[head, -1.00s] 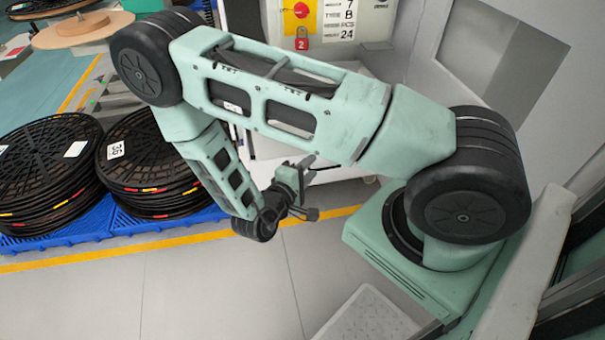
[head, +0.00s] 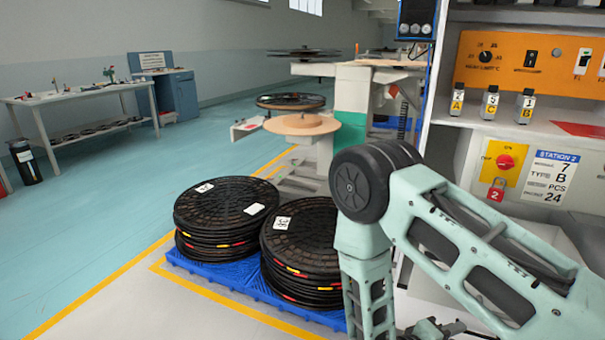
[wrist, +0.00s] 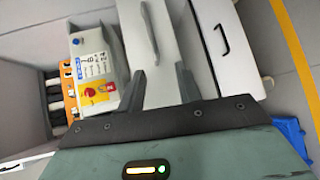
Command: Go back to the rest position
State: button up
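My gripper (wrist: 160,72) shows in the wrist view with its two dark fingers apart and nothing between them. Beyond them is the white front of a station cabinet (wrist: 146,20) with a grey handle. In the head view my green arm reaches in from the right and bends down at the black elbow. My gripper (head: 436,329) is small at the bottom edge there, partly cut off.
Black reels (head: 223,212) are stacked on blue pallets (head: 215,271) left of my arm. The station's orange panel (head: 535,61) and red knob (head: 505,162) are at the right. A workbench (head: 85,91) stands far left. The floor (head: 100,222) between is clear.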

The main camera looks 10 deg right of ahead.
jog(key=w+a+r+m+t+y, duration=0.1)
jog(key=w+a+r+y, duration=0.1)
jog(key=w+a+y, duration=0.5)
jog(key=a+r+t+y, duration=0.15)
jog(key=a+y, duration=0.35)
jog(key=a, duration=0.7)
jog(key=s+a+r+n+g+y, duration=0.1)
jog(key=s+a+r+g+y, duration=0.2)
jog(key=s+a+r+y, duration=0.45)
jog(key=s+d+r+n+g+h, duration=0.2)
jog(key=s+r, duration=0.4)
jog(key=s, duration=0.1)
jog(key=s+d+r+n+g+h, duration=0.2)
jog(key=s+d+r, duration=0.1)
jog(key=s+r, duration=0.35)
notch_tip(320, 180, up, 14)
jog(key=p, duration=1.4)
jog(key=shift+s+a+f, duration=0.15)
jog(key=shift+s+a, duration=0.15)
jog(key=shift+a, duration=0.05)
jog(key=shift+t, duration=0.25)
